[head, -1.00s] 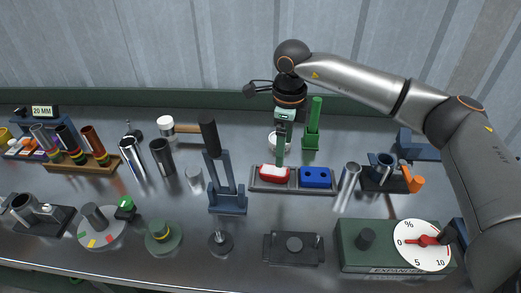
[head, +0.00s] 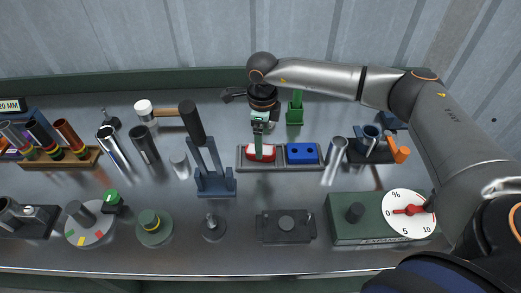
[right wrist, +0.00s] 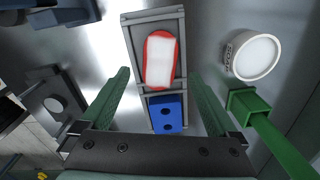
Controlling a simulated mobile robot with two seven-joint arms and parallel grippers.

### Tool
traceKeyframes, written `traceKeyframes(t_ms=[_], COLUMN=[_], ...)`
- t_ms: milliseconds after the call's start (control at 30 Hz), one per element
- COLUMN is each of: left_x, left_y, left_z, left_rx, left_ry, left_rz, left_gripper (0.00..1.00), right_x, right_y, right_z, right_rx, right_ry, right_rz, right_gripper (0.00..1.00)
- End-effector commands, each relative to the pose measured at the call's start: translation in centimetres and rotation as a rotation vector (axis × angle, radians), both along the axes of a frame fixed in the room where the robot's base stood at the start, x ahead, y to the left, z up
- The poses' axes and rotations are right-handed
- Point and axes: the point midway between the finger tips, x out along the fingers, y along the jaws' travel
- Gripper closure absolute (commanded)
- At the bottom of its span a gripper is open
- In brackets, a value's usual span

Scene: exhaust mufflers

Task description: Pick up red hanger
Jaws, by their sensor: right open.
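The red hanger (head: 251,154) is a small red block with a white top. It sits in the left part of a grey two-part tray (head: 282,167), beside a blue block with two dark holes (head: 303,153). My right gripper (head: 259,154) is above the red hanger, and its green finger hides part of it in the head view. In the right wrist view the right gripper (right wrist: 158,76) is open and empty. Its green fingers lie on either side, with the red hanger (right wrist: 160,60) ahead between their tips. My left gripper is out of view.
A green upright holder (head: 295,112) stands behind the tray. A white round cup (right wrist: 255,57) shows beside the tray in the wrist view. A dark blue stand (head: 214,181) is to the left, and a green dial box (head: 355,232) is in front right.

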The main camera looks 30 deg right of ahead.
Motion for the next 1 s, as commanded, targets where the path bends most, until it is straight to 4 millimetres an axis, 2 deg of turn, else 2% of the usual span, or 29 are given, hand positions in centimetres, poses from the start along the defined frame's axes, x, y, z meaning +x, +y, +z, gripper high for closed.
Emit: traceKeyframes(t_ms=[67,200,500,1000], left_x=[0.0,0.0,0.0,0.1], left_y=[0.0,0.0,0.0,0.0], left_z=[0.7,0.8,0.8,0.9], left_rx=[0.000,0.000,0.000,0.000], left_ry=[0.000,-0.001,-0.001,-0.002], left_rz=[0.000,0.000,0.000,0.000], left_gripper=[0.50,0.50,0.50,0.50], right_x=[-0.1,0.0,0.0,0.0], right_y=[0.2,0.2,0.2,0.2], right_z=[-1.1,-2.9,-3.5,-3.4], right_rx=[-0.002,0.000,-0.001,0.000], right_ry=[0.004,0.001,0.001,0.000], right_rz=[0.000,-0.001,-0.001,-0.001], right_gripper=[0.05,0.05,0.05,0.61])
